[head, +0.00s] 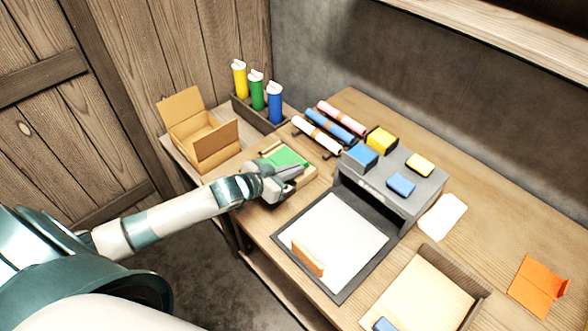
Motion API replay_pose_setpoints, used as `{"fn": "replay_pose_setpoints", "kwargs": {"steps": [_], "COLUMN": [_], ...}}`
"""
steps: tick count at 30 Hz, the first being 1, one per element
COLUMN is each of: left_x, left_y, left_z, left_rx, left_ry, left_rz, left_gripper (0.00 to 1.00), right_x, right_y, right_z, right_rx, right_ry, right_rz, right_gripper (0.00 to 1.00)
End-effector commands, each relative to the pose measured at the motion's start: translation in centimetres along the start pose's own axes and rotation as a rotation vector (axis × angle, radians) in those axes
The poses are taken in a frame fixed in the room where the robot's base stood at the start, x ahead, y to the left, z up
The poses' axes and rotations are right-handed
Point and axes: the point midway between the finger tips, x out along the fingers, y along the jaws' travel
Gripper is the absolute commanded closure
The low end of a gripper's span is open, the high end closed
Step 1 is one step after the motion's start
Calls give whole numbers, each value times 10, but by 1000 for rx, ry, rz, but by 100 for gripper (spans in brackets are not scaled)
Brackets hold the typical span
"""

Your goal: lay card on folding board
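A stack of green cards (284,156) lies in a small wooden holder (303,179) at the left part of the bench. My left gripper (294,171) is low at the near side of this holder, over its front part and close to the green cards. Its fingers are small and partly merged with the holder, so I cannot tell whether they are open or hold a card. A dark-framed board with a white surface (340,232) lies to the right, with a small orange block (307,258) on it; it may be the folding board. My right gripper is out of view.
A grey box (405,180) with blue and yellow blocks stands behind the board. An open cardboard box (201,137), coloured bottles (257,92) and paper rolls (330,124) are further back. A shallow tray (425,290), white card (442,216) and orange folded card (538,286) lie right.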

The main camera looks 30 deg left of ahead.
Motion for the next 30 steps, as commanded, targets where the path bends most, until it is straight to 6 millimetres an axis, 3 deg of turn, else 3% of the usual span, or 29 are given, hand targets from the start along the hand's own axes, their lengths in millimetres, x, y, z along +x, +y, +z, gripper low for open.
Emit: {"fn": "replay_pose_setpoints", "kwargs": {"steps": [26,30], "left_x": [2,2], "left_y": [0,0], "left_z": [6,6], "left_rx": [1,1], "left_ry": [0,0], "left_rz": [0,0], "left_gripper": [100,75], "right_x": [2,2], "right_y": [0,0], "right_z": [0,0], "right_rx": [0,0], "right_ry": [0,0], "right_rz": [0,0], "right_gripper": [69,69]}}
